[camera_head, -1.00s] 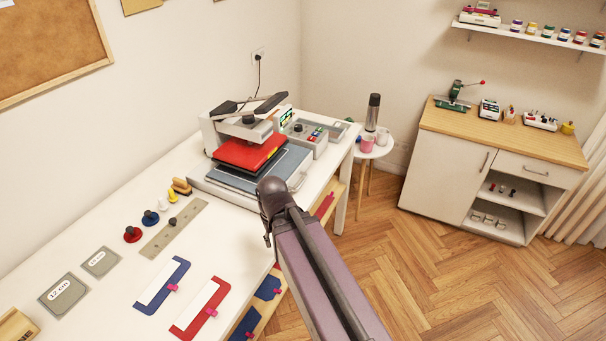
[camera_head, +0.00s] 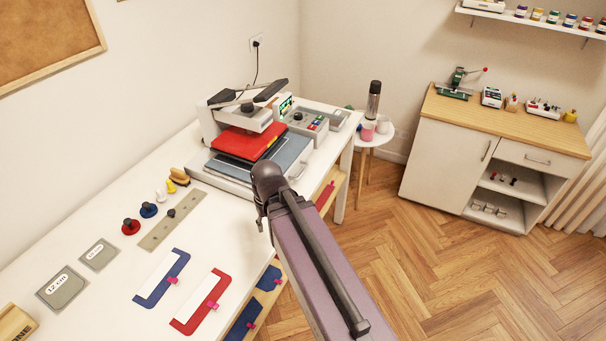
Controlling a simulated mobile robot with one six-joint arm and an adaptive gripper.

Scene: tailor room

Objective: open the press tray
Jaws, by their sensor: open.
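The heat press (camera_head: 215,122) stands at the far end of the white table, with its black-handled top raised over a red plate (camera_head: 240,144). Below is a blue-grey tray (camera_head: 290,152) in a light base, with a pale loop handle (camera_head: 301,170) at its right front. I cannot tell from here whether the tray is shifted out of its base. My dark purple arm reaches up from the bottom, and its rounded joint overlaps the near edge of the press base in the picture.
A control box (camera_head: 308,124) sits right of the press. Stamps, a metal strip (camera_head: 172,220), grey plates and blue and red frames (camera_head: 202,302) lie on the near table. A round stool (camera_head: 375,139) with cups and a flask stands behind. Floor at right is clear.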

